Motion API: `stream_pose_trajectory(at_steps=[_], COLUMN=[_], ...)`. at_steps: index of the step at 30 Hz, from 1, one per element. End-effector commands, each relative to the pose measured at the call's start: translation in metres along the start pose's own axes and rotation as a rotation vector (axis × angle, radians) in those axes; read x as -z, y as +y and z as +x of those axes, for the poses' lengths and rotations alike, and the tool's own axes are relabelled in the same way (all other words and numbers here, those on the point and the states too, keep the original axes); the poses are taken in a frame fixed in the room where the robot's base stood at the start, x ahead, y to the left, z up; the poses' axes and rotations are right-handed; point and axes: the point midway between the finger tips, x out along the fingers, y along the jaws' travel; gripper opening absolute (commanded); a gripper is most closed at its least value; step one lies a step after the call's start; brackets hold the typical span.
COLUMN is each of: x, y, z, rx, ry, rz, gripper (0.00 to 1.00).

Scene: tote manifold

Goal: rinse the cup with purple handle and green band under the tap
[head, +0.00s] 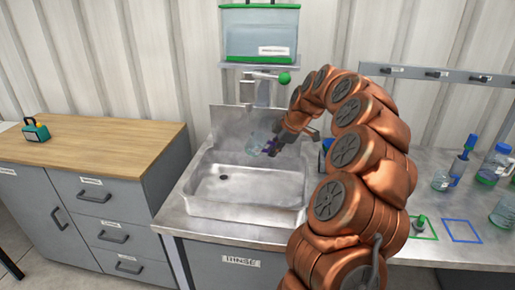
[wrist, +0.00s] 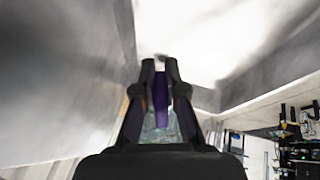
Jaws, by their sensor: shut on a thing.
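The clear cup (head: 254,147) with a purple handle (head: 271,147) is held over the back of the steel sink (head: 200,205), above its floor. My gripper (head: 279,141) reaches in from the right and is shut on the purple handle. In the wrist view the purple handle (wrist: 160,90) stands between my fingertips (wrist: 159,64), with the clear cup (wrist: 160,132) partly hidden behind the fingers. The green band is too small to make out. The tap (head: 262,77), with a green knob (head: 284,78), is above the cup on the back wall. I cannot make out any water stream.
The right counter holds several bottles and beakers, a blue brush (head: 465,153), and green and blue (head: 461,231) marked squares. A wooden-topped cabinet (head: 100,137) with a teal device (head: 35,131) stands left.

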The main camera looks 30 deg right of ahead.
Motion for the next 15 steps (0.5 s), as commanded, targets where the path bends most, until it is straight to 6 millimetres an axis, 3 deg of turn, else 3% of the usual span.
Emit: stream_pose_trajectory(at_steps=[15], x=[-0.021], y=[-0.016], z=[-0.013], rx=[-0.001], ry=[0.000], rz=[0.001], gripper=[0.00])
